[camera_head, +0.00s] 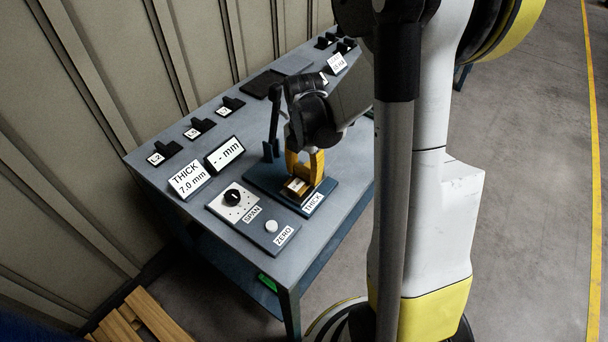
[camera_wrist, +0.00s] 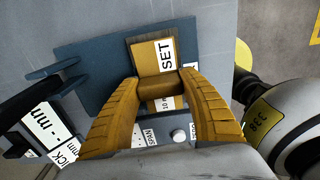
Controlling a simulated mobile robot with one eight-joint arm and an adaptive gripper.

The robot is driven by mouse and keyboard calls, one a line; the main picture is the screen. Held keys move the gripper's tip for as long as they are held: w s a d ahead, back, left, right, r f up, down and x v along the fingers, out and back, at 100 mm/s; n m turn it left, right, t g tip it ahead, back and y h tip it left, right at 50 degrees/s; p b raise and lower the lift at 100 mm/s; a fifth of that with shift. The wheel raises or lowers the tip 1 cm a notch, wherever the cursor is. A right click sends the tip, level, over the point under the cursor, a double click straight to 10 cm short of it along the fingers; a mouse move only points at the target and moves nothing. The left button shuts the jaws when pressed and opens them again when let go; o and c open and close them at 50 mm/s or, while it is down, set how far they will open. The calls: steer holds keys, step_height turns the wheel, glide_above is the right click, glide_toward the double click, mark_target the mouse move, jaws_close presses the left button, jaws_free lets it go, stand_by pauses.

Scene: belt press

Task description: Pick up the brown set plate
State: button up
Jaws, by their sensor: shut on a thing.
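The brown set plate (camera_wrist: 147,58) carries a white label reading SET in the wrist view. It is at the thickness gauge, over the dark blue base plate (camera_wrist: 85,55) marked THICK. In the head view the set plate (camera_head: 297,186) shows small between yellow fingers. My gripper (camera_head: 306,165) points down over the base, and in the wrist view its yellow fingers (camera_wrist: 168,84) are closed on the near end of the set plate. I cannot tell whether the plate touches the base.
A dark upright lever (camera_head: 274,116) stands just left of my gripper. A panel with the SPAN knob (camera_head: 233,198) and ZERO button (camera_head: 271,226) lies in front. Signs reading THICK 7.0 mm (camera_head: 188,179) and "- - mm" (camera_head: 225,154) stand at left. The grey bench top (camera_head: 225,240) is clear near its front edge.

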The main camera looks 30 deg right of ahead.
mark_target(307, 168)
steer(key=r, duration=0.2)
steer(key=r+p, duration=0.1)
steer(key=shift+s+d+r, duration=0.1)
steer(key=shift+s+d, duration=0.15)
steer(key=shift+d, duration=0.1)
steer(key=s+d+r+p, duration=0.3)
steer(key=s+d+r, duration=0.2)
steer(key=d, duration=0.4)
steer(key=shift+d+r, duration=0.25)
steer(key=shift+r, duration=0.3)
steer(key=shift+f, duration=0.1)
